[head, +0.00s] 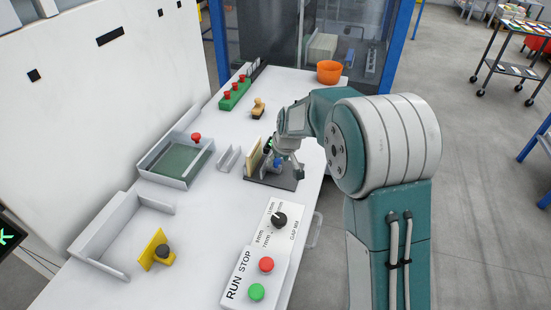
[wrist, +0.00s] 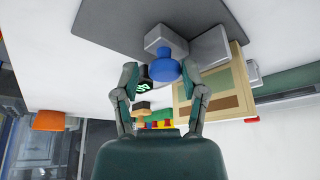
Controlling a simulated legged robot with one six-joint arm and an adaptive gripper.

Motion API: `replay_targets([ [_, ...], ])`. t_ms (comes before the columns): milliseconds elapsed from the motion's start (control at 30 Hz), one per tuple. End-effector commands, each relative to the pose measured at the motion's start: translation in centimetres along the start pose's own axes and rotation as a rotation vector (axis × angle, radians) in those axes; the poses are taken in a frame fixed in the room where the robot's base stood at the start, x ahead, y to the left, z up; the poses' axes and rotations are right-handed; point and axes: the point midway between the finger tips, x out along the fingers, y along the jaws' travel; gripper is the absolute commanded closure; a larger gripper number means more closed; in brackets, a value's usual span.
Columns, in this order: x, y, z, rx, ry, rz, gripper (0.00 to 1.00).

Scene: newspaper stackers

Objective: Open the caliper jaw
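The caliper stands on a dark grey base plate (head: 256,180) in the middle of the white table. It has pale grey blocks, one of them a jaw block (wrist: 210,48), and a small dark display (wrist: 146,86) with green digits. A blue knob (wrist: 165,69) sits on it; the knob also shows in the head view (head: 277,162). My gripper (head: 287,160) is over the caliper, fingers spread. In the wrist view the gripper (wrist: 160,78) has one finger on each side of the blue knob. Gaps show between fingers and knob; contact cannot be seen. My arm partly hides the caliper in the head view.
A wood-edged panel (wrist: 212,92) stands beside the caliper. A control panel (head: 247,268) with a dial and red and green buttons lies nearer. A green-bottomed tray (head: 145,160), a yellow bracket (head: 152,245), a green strip with red knobs (head: 234,98) and an orange bowl (head: 329,71) stand around.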

Motion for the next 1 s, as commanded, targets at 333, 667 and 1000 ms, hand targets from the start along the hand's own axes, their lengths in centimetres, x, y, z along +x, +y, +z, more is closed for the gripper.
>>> replay_targets([
  [333, -0.3, -0.2, -0.2, -0.001, 0.003, 0.002, 0.44],
  [667, -6.0, 0.0, -0.2, 0.001, 0.007, 0.003, 0.44],
  [1000, -11.3, 0.0, -0.1, 0.000, 0.002, 0.002, 0.44],
])
